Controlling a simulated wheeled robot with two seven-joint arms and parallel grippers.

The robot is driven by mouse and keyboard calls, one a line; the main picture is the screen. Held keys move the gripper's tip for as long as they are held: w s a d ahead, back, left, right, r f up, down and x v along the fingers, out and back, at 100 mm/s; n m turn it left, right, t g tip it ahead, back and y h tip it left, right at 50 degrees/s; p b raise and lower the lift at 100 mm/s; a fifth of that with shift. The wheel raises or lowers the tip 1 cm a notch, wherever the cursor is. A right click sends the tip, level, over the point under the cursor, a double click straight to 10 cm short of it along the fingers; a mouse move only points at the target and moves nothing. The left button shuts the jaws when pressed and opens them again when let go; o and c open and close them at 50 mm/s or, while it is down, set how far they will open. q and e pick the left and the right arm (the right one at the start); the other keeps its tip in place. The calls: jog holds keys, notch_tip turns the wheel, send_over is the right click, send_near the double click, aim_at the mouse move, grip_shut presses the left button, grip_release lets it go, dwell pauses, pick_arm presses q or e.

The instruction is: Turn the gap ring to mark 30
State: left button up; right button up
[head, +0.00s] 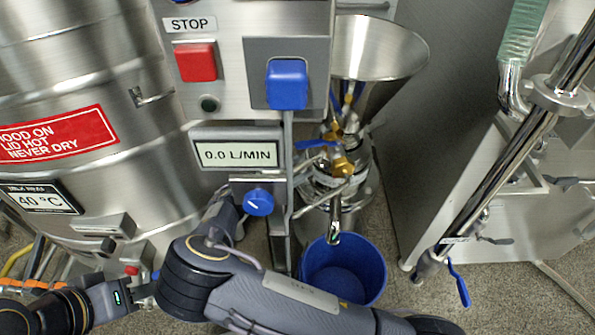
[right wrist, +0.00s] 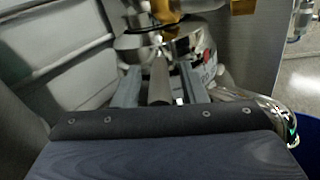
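The mill's steel ring body (head: 328,183), with pale markings, sits below the hopper (head: 378,50); the mark values are too small to read. In the right wrist view, the ring body (right wrist: 180,48) is just ahead of my right gripper (right wrist: 160,75). Its two grey fingers are apart, one on each side of a grey bar (right wrist: 159,82) projecting from the ring, with gaps visible beside the bar. In the head view, the right gripper is hidden behind the panel and post. My left gripper (head: 147,294) is at the lower left, away from the mill; its finger opening is unclear.
A blue bucket (head: 345,272) stands under the outlet pipe (head: 334,222). A steel tank (head: 80,80) stands left. A grey cabinet (head: 450,130) stands right.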

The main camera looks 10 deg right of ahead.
jog(key=shift+d, duration=0.15)
grip_shut()
jog(key=s+d+n+t+y+p, duration=0.1)
jog(key=p, duration=0.1)
jog(key=s+n+t+y+p, duration=0.1)
jog(key=t+p, duration=0.1)
jog(key=p, duration=0.1)
jog(key=shift+s+d+n+t, duration=0.3)
jog(key=shift+s+d, duration=0.05)
jog(key=shift+s, duration=0.05)
grip_release()
